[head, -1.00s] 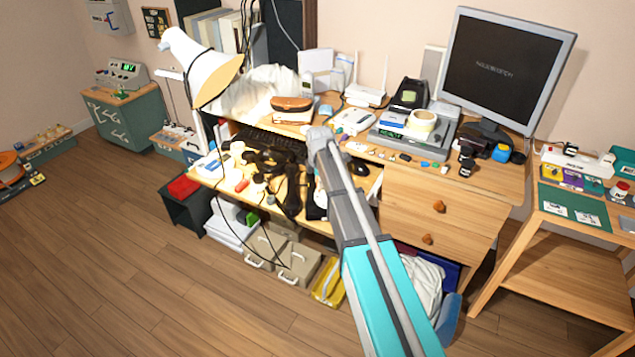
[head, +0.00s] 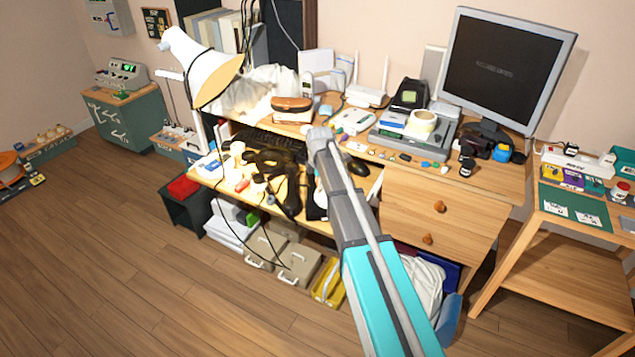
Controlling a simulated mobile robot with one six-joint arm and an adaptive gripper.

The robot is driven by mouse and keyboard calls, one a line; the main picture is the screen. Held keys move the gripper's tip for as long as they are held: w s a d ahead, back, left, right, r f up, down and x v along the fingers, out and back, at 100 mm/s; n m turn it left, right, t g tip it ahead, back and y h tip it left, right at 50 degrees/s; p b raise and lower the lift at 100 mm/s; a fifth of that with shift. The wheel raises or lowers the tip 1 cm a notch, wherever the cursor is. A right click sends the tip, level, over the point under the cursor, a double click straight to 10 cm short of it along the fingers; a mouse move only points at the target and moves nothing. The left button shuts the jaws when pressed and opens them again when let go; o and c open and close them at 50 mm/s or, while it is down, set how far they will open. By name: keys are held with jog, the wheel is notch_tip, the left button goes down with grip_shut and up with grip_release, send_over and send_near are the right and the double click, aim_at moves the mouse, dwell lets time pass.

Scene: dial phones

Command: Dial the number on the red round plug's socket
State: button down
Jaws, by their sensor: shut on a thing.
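A small red item (head: 242,185), perhaps the red round plug, lies on the pull-out tray (head: 208,172) of the desk. It is among pale plugs and a dark tangle of cables or shadow (head: 268,160). Its socket and any number on it are too small to read. A small upright handset (head: 307,84) stands at the back of the desktop, perhaps a phone. A pale device (head: 354,121) lies nearer the middle. My grey and teal arm reaches over the desk front. My gripper is hidden behind the arm, so its jaws and anything in them do not show.
A monitor (head: 507,68) and a grey box with tape stand at the back right. A white lamp (head: 203,75) leans over the left side. Drawers (head: 440,205) fill the desk's right half. A side table (head: 540,262) stands right.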

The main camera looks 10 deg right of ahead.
jog(key=shift+w+f+b, duration=0.15)
jog(key=shift+f+b, duration=0.15)
jog(key=shift+w+d, duration=0.15)
dwell(0.6)
jog(key=shift+w+d+r, duration=0.2)
jog(key=shift+w+d, duration=0.15)
jog(key=shift+d, duration=0.1)
dwell(0.4)
jog(key=shift+w+d+r+p, duration=0.1)
jog(key=shift+w+d+p, duration=0.05)
jog(key=shift+d+p, duration=0.25)
jog(key=shift+d, duration=0.1)
